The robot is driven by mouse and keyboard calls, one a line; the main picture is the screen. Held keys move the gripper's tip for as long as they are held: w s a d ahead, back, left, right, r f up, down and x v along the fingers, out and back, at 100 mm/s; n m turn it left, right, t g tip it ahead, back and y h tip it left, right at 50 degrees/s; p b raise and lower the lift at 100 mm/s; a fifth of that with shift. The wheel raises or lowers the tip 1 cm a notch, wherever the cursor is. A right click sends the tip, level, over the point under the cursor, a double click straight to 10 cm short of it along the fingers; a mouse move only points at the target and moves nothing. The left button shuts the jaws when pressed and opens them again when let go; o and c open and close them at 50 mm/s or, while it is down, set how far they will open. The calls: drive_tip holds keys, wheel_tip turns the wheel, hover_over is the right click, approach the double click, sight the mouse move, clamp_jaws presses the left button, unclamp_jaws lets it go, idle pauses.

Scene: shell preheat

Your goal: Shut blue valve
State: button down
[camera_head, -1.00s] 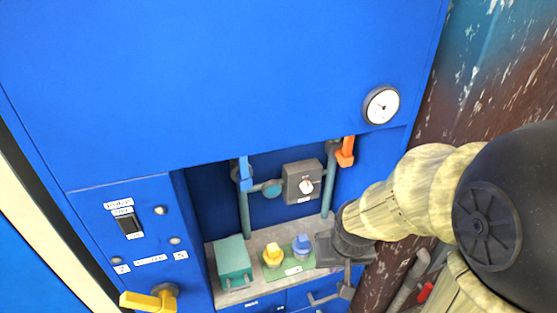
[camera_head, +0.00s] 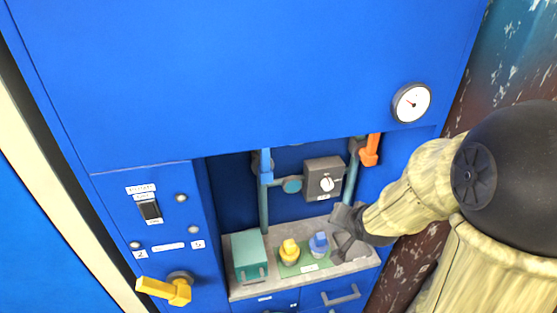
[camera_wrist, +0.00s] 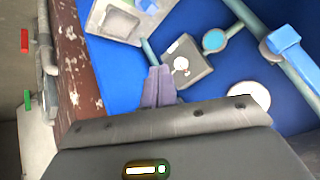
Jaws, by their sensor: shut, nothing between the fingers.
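The blue valve handle (camera_head: 266,168) sits on the left upright teal pipe in the recess. It lies along the pipe in the head view. In the wrist view the blue handle (camera_wrist: 286,40) is at the upper right, on a grey-green pipe. My gripper (camera_head: 347,236) is in the right part of the recess, below the grey dial box and right of the blue knob. It is well apart from the blue handle. In the wrist view its fingers (camera_wrist: 160,84) are together with nothing between them, pointing toward the dial box.
A grey dial box (camera_head: 323,179) stands between the pipes. An orange handle (camera_head: 370,150) is on the right pipe. A yellow knob (camera_head: 289,251) and a blue knob (camera_head: 319,244) stand on the shelf by a teal box (camera_head: 249,256). A yellow lever (camera_head: 166,289) sticks out at lower left.

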sight(265, 161)
drive_tip(key=w+a+r+m+t+y+b, duration=0.2)
drive_tip(key=w+a+r+m+t+y, duration=0.5)
drive_tip(key=w+a+y, duration=0.1)
drive_tip(key=shift+a+r+m, duration=0.15)
drive_tip(key=shift+m, duration=0.15)
drive_tip(key=shift+w, duration=0.2)
drive_tip(key=w+a+p, duration=0.4)
drive_tip(key=w+a, duration=0.3)
drive_tip(key=a, duration=0.1)
drive_tip(key=shift+w+a, duration=0.2)
drive_tip(key=shift+a, duration=0.2)
